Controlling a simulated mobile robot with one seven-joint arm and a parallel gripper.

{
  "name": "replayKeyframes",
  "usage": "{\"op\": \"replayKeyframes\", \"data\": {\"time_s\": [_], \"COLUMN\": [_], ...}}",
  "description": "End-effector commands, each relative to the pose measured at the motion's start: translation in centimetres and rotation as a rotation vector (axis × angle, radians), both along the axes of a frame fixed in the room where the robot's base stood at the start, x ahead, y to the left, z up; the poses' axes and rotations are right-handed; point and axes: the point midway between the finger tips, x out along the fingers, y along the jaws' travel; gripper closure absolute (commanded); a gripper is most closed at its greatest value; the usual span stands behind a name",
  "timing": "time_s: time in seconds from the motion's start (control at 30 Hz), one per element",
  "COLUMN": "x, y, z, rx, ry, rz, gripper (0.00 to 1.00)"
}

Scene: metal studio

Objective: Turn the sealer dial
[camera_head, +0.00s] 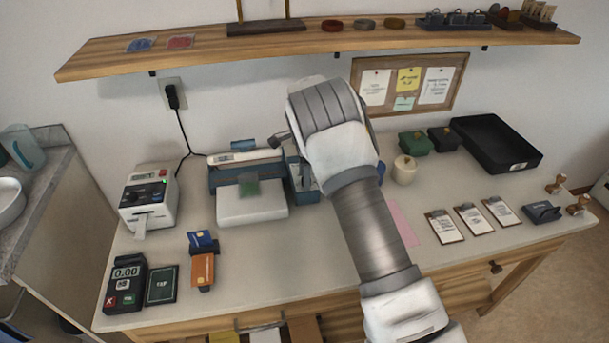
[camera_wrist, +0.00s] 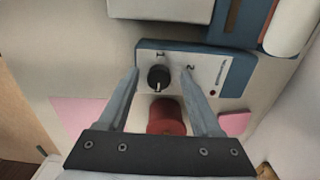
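The sealer (camera_head: 218,178) is a blue device with a long white bar, left of my arm on the table in the head view. In the wrist view its light panel (camera_wrist: 225,75) bears the marks 1 and 2, a red dot and a round black dial (camera_wrist: 158,77). My gripper (camera_wrist: 160,73) is open, with one finger on each side of the dial in the picture. I cannot tell whether the fingers touch it. A red cylinder (camera_wrist: 166,116) shows between the fingers, closer to the palm. In the head view my arm hides the fingertips and the dial.
A white block (camera_head: 252,205) stands in front of the sealer. A label printer (camera_head: 150,195) and card terminal (camera_head: 125,285) are at left. A cream jar (camera_head: 404,170), clipboards (camera_head: 444,227) and a black tray (camera_head: 497,145) are at right. A wooden shelf (camera_head: 200,50) runs above.

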Motion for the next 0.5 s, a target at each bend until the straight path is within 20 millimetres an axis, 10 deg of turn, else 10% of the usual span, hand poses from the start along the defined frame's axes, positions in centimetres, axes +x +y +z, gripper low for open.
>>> {"op": "replayKeyframes", "data": {"time_s": [0.5], "x": [0.0], "y": [0.0], "z": [3.0], "rx": [0.001], "ry": [-0.001], "rz": [0.001], "gripper": [0.34]}}
